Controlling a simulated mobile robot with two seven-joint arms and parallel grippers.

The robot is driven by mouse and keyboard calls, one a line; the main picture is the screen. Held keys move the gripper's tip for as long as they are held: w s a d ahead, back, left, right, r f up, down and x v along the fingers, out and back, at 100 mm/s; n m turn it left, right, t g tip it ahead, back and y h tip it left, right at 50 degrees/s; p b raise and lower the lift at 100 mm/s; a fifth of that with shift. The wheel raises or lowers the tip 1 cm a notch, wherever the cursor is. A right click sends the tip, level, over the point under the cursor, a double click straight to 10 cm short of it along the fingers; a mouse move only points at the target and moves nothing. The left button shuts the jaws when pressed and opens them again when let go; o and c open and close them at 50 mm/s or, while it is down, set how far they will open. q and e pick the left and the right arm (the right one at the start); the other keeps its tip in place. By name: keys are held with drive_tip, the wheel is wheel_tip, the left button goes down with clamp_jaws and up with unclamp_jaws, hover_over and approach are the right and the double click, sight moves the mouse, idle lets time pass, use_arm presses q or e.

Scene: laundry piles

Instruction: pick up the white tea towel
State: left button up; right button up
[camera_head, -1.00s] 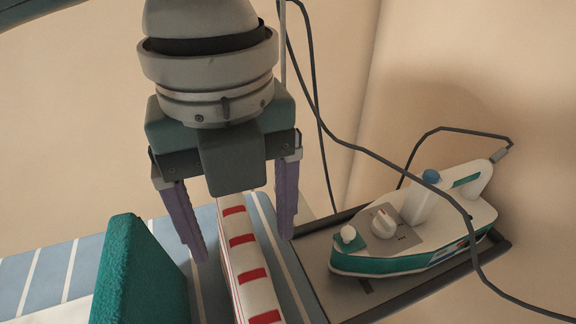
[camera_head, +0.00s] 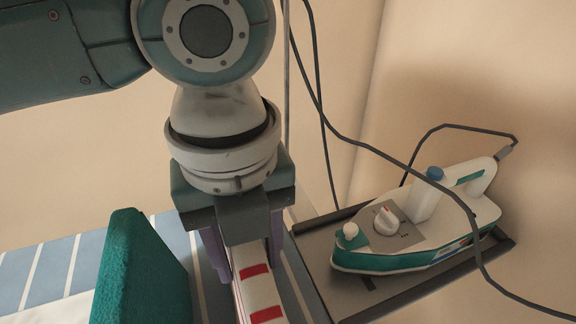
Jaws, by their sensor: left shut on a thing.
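The white tea towel (camera_head: 258,291) with red stripes stands folded on edge on the blue-and-white striped ironing board (camera_head: 48,275). My left gripper (camera_head: 247,262) comes down over it from above, with a purple finger on either side. It is shut on the towel, which still appears to rest at the board. The towel's far end is hidden under the gripper body, and its near end runs out of the bottom of the picture. My right gripper is not in view.
A folded teal towel (camera_head: 143,275) stands close to the left of the tea towel. A white and teal iron (camera_head: 415,235) sits on a dark tray (camera_head: 325,265) at the right. Its grey cord (camera_head: 372,148) loops across the right side.

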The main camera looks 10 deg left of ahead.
use_arm(q)
clamp_jaws()
drive_tip(key=shift+r, duration=0.1)
